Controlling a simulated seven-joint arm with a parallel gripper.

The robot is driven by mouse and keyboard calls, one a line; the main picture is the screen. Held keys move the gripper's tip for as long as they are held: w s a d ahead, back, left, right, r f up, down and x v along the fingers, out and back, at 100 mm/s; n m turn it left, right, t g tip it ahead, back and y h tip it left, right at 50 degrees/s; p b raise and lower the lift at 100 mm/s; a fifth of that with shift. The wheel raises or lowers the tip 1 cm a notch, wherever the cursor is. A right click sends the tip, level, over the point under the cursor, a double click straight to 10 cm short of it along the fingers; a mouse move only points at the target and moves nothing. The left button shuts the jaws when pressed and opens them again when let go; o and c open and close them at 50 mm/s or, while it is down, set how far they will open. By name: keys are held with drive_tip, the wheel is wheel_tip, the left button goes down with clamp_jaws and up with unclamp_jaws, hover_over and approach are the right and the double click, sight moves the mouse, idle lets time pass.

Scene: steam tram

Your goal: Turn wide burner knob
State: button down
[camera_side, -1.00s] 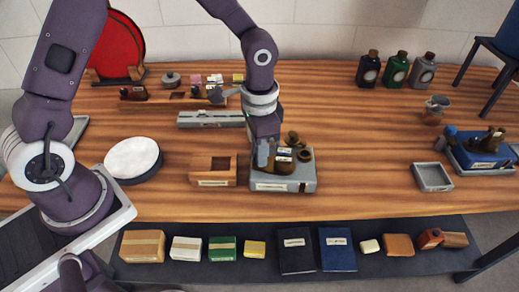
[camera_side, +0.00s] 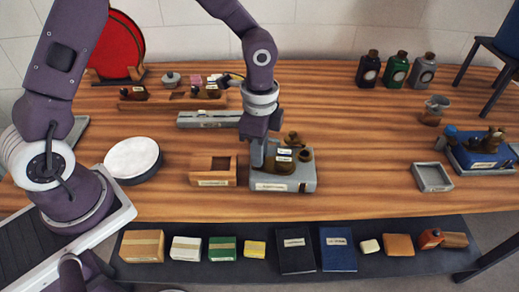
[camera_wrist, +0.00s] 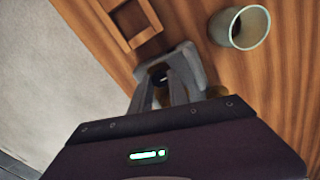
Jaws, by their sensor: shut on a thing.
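The burner (camera_side: 306,184) has a wide grey base with a pale front label, and brown round parts and small labels on top. It stands near the table's front edge. My gripper (camera_side: 257,163) points down at the base's left end in the side view. Its fingers are shut on a small dark part, taken as the wide burner knob (camera_wrist: 158,74), which shows partly between them in the wrist view. In the side view the fingers hide the knob, so its angle cannot be told. The grey base also shows beyond the fingertips in the wrist view (camera_wrist: 190,58).
A wooden box (camera_side: 200,181) stands close left of the burner. A second, blue burner-like unit (camera_side: 470,160) and a grey tray (camera_side: 447,186) are at the right. Bottles (camera_side: 397,70) stand at the back. The table between burner and tray is clear.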

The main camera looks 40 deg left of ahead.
idle(0.4)
drive_tip(key=c, duration=1.2)
unclamp_jaws()
drive_tip(key=shift+c, duration=0.2)
wheel_tip(320, 180, up, 7)
drive_tip(key=shift+r, duration=0.1)
drive_tip(key=s+a+r+n+t, duration=0.2)
drive_tip(key=s+a+r+n, duration=0.2)
drive_tip(key=s, duration=0.6)
drive_tip(key=s+a+r+n+t, duration=0.3)
drive_tip(key=s+r+n, duration=0.5)
drive_tip(key=s+r, duration=0.1)
drive_tip(key=shift+s+a+r+n+t, duration=0.15)
drive_tip(key=shift+s+a+n+t, duration=0.2)
drive_tip(key=shift+s, duration=0.15)
